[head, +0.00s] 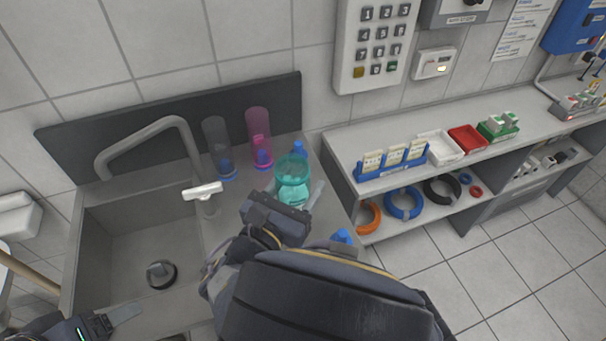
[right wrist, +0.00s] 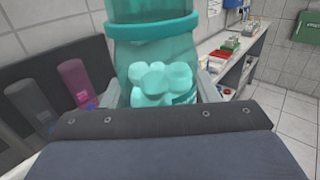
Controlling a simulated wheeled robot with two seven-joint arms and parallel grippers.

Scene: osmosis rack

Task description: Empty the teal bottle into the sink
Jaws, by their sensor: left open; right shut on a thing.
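The teal bottle (head: 292,170) is see-through and stands over the counter to the right of the sink. It also fills the middle of the right wrist view (right wrist: 152,50), with several pale teal round pieces inside near its lower part. My right gripper (head: 294,194) is shut on the bottle, one finger on each side. Whether its base touches the counter is hidden by my arm. The grey sink (head: 130,250) is at the left, its basin showing only a dark drain fitting. My left gripper (head: 112,318) is open and empty at the bottom left, near the sink's front edge.
A curved faucet (head: 150,130) with a white handle (head: 203,190) rises by the sink. A grey clear cylinder (head: 219,150) and a pink one (head: 259,140) stand behind the bottle. A shelf unit (head: 400,195) with trays is to the right.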

